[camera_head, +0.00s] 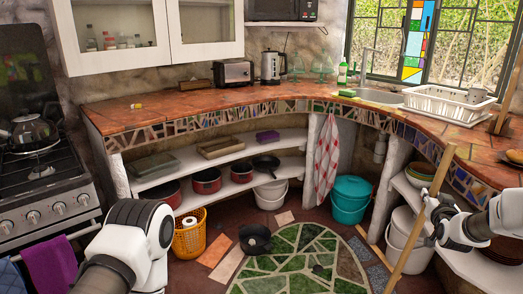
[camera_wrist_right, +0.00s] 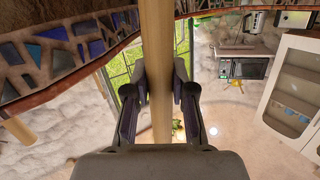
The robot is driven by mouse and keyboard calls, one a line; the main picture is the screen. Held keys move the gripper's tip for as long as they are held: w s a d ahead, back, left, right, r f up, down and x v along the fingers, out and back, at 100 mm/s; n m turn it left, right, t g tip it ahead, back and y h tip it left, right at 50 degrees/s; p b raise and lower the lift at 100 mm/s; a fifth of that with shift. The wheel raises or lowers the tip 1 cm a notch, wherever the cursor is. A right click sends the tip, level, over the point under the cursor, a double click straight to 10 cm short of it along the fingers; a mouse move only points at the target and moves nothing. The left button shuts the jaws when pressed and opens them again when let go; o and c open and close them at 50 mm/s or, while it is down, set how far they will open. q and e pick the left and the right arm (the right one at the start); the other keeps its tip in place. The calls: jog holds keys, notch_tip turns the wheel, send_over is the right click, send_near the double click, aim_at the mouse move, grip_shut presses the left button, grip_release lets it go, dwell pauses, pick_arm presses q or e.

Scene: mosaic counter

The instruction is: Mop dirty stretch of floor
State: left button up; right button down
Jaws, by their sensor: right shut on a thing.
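My right gripper (camera_head: 433,217) is shut around a long pale wooden mop handle (camera_head: 413,240), which slants from the upper right down to the bottom edge. In the right wrist view the handle (camera_wrist_right: 157,60) runs between the two fingers of the right gripper (camera_wrist_right: 158,90). The mop's head is out of view.
A teal bucket (camera_head: 350,200) and a white bucket (camera_head: 405,243) stand under the curved counter (camera_head: 200,103). A stove (camera_head: 45,190) is at left. The mosaic's middle looks clear.

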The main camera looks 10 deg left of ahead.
aim_at(436, 187)
jog(key=shift+r+p, duration=0.8)
jog(key=shift+r, duration=1)
